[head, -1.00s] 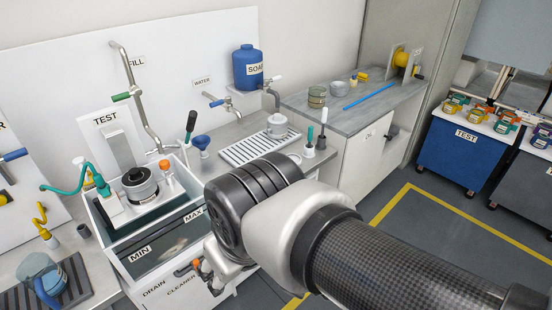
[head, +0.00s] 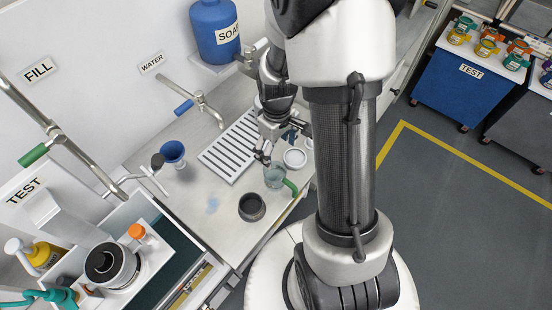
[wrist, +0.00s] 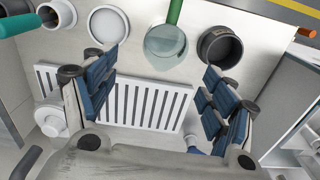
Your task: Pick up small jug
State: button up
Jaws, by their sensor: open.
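The small jug (head: 274,176) is clear glass with a green handle and stands on the steel counter in the head view. In the wrist view the jug (wrist: 165,46) is at the upper middle, its green handle reaching to the top edge. My gripper (head: 268,146) is over the counter, just behind the jug in the head view. In the wrist view my gripper (wrist: 160,90) has its blue-padded fingers wide apart and nothing between them. The jug lies beyond the fingers, and I see no contact.
A dark cup (head: 252,207) stands beside the jug, and a round white dish (head: 295,157) is on its other side. A slatted drain grate (wrist: 130,100) lies below the gripper. A blue funnel (head: 173,153), water tap (head: 203,105) and soap tank (head: 215,32) are behind.

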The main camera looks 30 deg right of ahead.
jog(key=b, duration=0.3)
send_over(276, 179)
jog(key=s, duration=0.1)
jog(key=f, duration=1.1)
jog(key=shift+a, duration=0.25)
jog(key=f+b, duration=0.2)
jog(key=f, duration=0.3)
jog(key=shift+s+a+f+b, duration=0.1)
jog(key=shift+s+a+b, duration=0.1)
jog(key=shift+s+b, duration=0.15)
jog(key=c, duration=1.2)
